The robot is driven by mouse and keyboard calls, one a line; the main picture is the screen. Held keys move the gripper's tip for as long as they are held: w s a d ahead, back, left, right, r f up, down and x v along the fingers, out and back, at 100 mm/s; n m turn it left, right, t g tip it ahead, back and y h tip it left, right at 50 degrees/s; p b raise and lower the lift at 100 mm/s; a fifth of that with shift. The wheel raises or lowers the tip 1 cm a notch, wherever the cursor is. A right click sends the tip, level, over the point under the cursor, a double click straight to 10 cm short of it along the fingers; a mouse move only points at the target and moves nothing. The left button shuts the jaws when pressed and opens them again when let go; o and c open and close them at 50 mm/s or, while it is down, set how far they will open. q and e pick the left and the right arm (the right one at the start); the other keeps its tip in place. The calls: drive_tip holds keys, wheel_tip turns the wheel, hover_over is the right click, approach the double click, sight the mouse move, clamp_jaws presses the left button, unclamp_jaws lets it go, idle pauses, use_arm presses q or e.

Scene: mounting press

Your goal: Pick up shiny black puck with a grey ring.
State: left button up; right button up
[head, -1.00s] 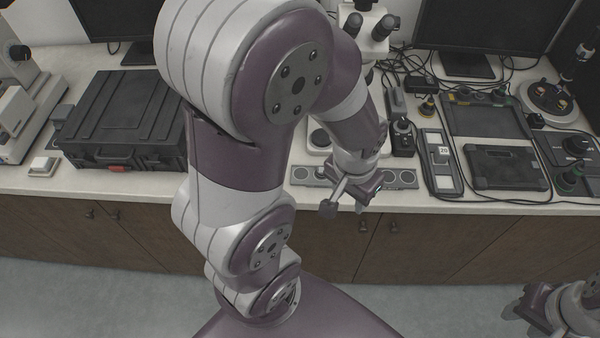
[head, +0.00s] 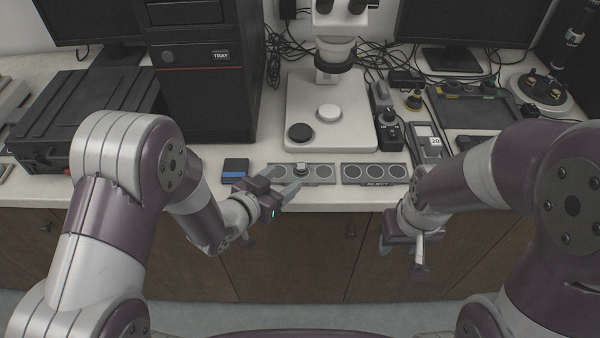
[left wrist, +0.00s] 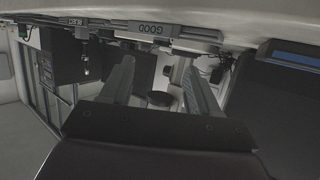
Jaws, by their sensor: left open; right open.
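A small round puck (head: 301,168) with a greyish top stands at the middle recess of the left three-recess tray (head: 327,178); I cannot make out a ring on it. A black disc (head: 300,132) lies on the white microscope base, next to a white disc (head: 329,113). My left gripper (head: 288,183) is open at the tray's front left, its fingertips close to the small puck. In the left wrist view the open fingers (left wrist: 158,85) show nothing clearly held. My right gripper (head: 420,262) is open in front of the counter edge, away from the pucks.
A second tray (head: 375,184), labelled REJECT, sits to the right. The left tray's label reads GOOD (left wrist: 155,28) in the left wrist view. A blue-and-black box (head: 235,168) lies left of the trays. A black computer tower (head: 205,95) and the microscope (head: 333,55) stand behind.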

sight(300, 167)
use_arm(q)
drive_tip(key=x, duration=0.8)
drive_tip(key=shift+w+a+f, duration=0.1)
drive_tip(key=shift+a+f, duration=0.05)
drive_tip(key=shift+c, duration=0.9)
clamp_jaws()
